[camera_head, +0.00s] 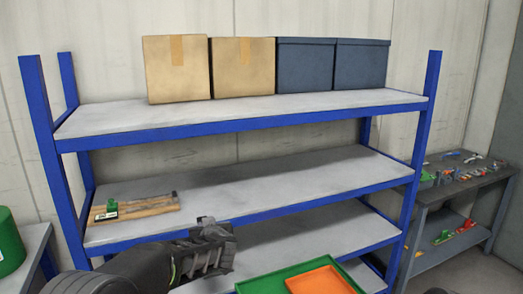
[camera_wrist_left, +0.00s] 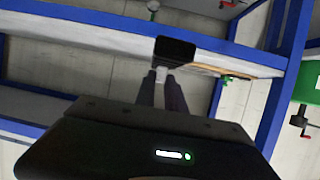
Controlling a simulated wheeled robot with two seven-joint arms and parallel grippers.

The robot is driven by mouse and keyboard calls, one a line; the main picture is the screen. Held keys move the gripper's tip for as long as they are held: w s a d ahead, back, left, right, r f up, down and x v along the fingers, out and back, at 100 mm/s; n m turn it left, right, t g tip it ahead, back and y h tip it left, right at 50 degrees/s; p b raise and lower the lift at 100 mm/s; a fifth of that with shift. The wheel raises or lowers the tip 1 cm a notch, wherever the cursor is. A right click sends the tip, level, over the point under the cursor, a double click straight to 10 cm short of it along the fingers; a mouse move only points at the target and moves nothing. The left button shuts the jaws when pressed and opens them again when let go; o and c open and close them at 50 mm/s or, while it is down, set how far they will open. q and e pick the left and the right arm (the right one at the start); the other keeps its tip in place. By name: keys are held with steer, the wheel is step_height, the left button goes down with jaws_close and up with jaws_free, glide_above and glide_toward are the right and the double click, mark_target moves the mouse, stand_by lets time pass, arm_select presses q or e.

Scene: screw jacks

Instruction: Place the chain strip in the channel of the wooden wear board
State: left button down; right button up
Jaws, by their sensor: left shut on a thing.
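The wooden wear board (camera_head: 155,207) lies on the left part of the middle shelf. A small green piece with a dark and white part (camera_head: 111,208) is at its left end. Part of the board (camera_wrist_left: 240,70) shows in the left wrist view. My left gripper (camera_head: 217,234) is in front of the shelf, to the right of and below the board. In the left wrist view its fingers (camera_wrist_left: 161,78) are shut on a dark flat piece (camera_wrist_left: 176,50), seemingly the chain strip, held clear of the board. The board's channel is too small to make out. My right gripper is not in view.
The middle shelf (camera_head: 270,180) is bare right of the board. The blue left post (camera_head: 45,140) stands beside the board. Boxes (camera_head: 178,68) stand on the top shelf. Green and orange trays (camera_head: 320,280) are low at front. A green drum (camera_head: 8,240) stands left, a cluttered workbench (camera_head: 440,190) right.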

arm_select(q)
steer(key=s+a+f+m+h, duration=0.2)
steer(key=s+f, duration=0.2)
steer(key=s, duration=0.4)
steer(key=s+a+f+m+h, duration=0.1)
steer(key=s+f+h, duration=0.1)
steer(key=s+f, duration=0.3)
steer(key=s, duration=0.3)
steer(key=shift+a+f+m+t, duration=0.2)
steer(key=shift+a+m+t, duration=0.15)
steer(key=shift+m+t, duration=0.05)
steer(key=v, duration=0.4)
steer(key=shift+r, duration=0.25)
steer(key=shift+d, duration=0.1)
